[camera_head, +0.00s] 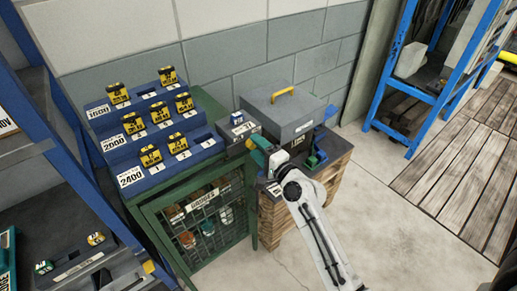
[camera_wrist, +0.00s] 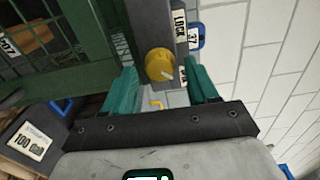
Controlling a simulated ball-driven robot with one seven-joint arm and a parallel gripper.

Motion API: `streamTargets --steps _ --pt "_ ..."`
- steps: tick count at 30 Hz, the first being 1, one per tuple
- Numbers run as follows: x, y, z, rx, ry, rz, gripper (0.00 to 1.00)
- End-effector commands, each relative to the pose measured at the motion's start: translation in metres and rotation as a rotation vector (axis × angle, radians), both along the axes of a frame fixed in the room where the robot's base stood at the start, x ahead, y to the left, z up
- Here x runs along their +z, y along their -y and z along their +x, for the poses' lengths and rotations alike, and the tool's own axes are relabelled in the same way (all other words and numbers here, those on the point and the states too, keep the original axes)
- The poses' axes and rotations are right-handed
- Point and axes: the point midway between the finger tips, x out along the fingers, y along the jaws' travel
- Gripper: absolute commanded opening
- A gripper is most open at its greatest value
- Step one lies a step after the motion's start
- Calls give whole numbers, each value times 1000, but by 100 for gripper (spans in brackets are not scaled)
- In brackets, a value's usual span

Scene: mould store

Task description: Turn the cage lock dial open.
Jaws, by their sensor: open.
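The yellow lock dial (camera_wrist: 159,64) sits on a dark grey lock box (camera_wrist: 153,22) in the wrist view, with a pale pointer mark at its lower right. A label reading LOCK is beside it. My gripper (camera_wrist: 160,80) is open, its teal fingers on either side of the dial in the picture. I cannot tell whether they touch it. In the head view the lock box (camera_head: 238,130) stands on the green cage's (camera_head: 152,213) right top corner, and my gripper (camera_head: 260,148) is at its front. The dial is mostly hidden there.
A stepped blue rack (camera_head: 112,159) with several yellow-black blocks stands on the cage. A grey case (camera_head: 285,112) with a yellow handle sits on a wooden pallet stack (camera_head: 272,221) close right of my gripper. Blue shelving (camera_head: 60,135) stands at left. Concrete floor (camera_head: 385,220) is free at right.

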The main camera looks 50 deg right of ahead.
Motion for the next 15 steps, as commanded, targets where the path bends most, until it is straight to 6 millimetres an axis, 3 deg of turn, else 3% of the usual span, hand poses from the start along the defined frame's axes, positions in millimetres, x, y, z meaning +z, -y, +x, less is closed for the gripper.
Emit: streamTargets --steps 5,15 --pt "-3 -4 -15 0 -2 0 58" --pt "-4 -22 -75 0 -3 1 58"
